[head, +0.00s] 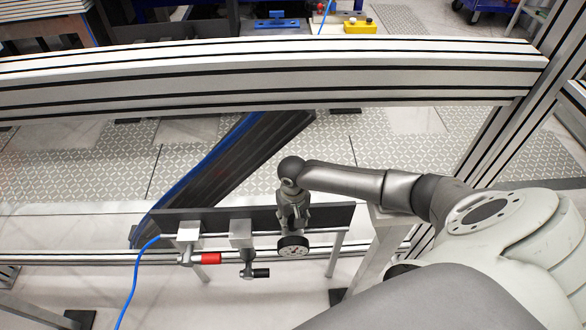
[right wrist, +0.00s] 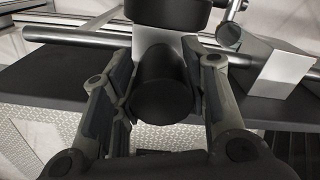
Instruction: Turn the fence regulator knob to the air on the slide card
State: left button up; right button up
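The fence regulator knob (right wrist: 165,85) is a dark cylinder in the right wrist view, in front of a grey bracket. My right gripper (right wrist: 162,78) has one finger on each side of it, very close; I cannot tell whether the pads press on it. In the head view my right gripper (head: 293,218) points down at the regulator from above and hides the knob. The regulator's round gauge (head: 292,246) shows just below the fingers. The knob's turn position and the slide card cannot be made out. My left gripper is not in view.
A dark panel (head: 330,216) carries a horizontal pipe. Left of the regulator are a valve with a red handle (head: 210,258) and one with a black handle (head: 260,273). A blue hose (head: 130,284) hangs at the left. A thick aluminium fence beam (head: 250,75) crosses behind.

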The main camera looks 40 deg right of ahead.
jog(key=shift+c, duration=1)
jog(key=shift+r+p, duration=0.2)
jog(key=shift+p, duration=0.2)
jog(key=m+p, duration=0.3)
jog(key=p, duration=0.1)
jog(key=shift+a+r, duration=0.1)
jog(key=shift+m+p, duration=0.7)
jog(key=shift+w+f, duration=0.1)
jog(key=shift+f, duration=0.15)
jog(key=o, duration=0.7)
jog(key=shift+o, duration=0.2)
